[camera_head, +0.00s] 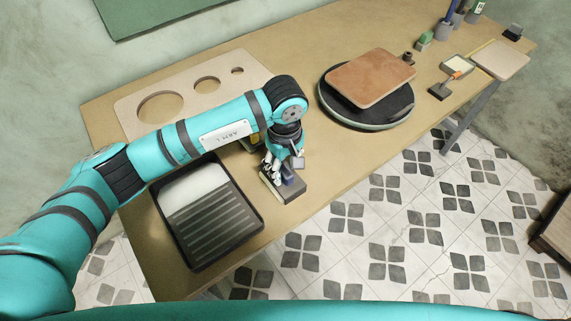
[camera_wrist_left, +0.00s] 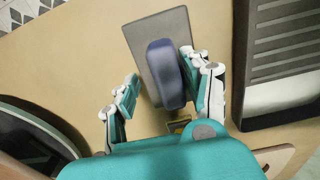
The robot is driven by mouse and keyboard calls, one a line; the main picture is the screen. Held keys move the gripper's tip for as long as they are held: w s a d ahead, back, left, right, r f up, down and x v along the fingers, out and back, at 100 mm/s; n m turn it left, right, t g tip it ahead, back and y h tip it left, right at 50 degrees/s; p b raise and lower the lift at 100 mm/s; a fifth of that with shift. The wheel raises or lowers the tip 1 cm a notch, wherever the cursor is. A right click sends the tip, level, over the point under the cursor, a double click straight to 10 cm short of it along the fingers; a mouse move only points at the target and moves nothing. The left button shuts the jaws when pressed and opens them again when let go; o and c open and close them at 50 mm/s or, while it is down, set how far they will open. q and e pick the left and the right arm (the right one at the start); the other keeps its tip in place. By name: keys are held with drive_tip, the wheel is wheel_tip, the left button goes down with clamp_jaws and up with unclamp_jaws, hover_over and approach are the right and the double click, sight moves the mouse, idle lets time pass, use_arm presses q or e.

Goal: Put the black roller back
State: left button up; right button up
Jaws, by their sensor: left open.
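A dark blue-black rounded piece (camera_wrist_left: 165,75), which looks like the roller, rests on a flat grey block (camera_wrist_left: 142,38) on the table. In the head view the piece (camera_head: 291,178) sits on the block (camera_head: 288,192), just right of the ridged tray. My left gripper (camera_head: 281,168) is low over it, pointing down. In the left wrist view the gripper (camera_wrist_left: 158,77) is open, with the piece between its fingers. The right finger is very near or touching it; the left finger stands clear. My right gripper is out of view.
A black-rimmed tray (camera_head: 164,212) with a ridged floor lies left of the block. Behind my arm is a board with round holes (camera_head: 177,83). A round dark turntable (camera_head: 357,116) carries a brown board (camera_head: 371,77). The table's front edge is close to the block.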

sight(286, 166)
use_arm(q)
drive_tip(key=shift+w+r, duration=0.1)
drive_tip(key=shift+r, duration=0.7)
wheel_tip(286, 166, up, 11)
drive_tip(key=b, duration=0.3)
drive_tip(key=shift+s+r+b, duration=0.15)
drive_tip(key=shift+s+b, duration=0.1)
drive_tip(key=shift+b, duration=0.05)
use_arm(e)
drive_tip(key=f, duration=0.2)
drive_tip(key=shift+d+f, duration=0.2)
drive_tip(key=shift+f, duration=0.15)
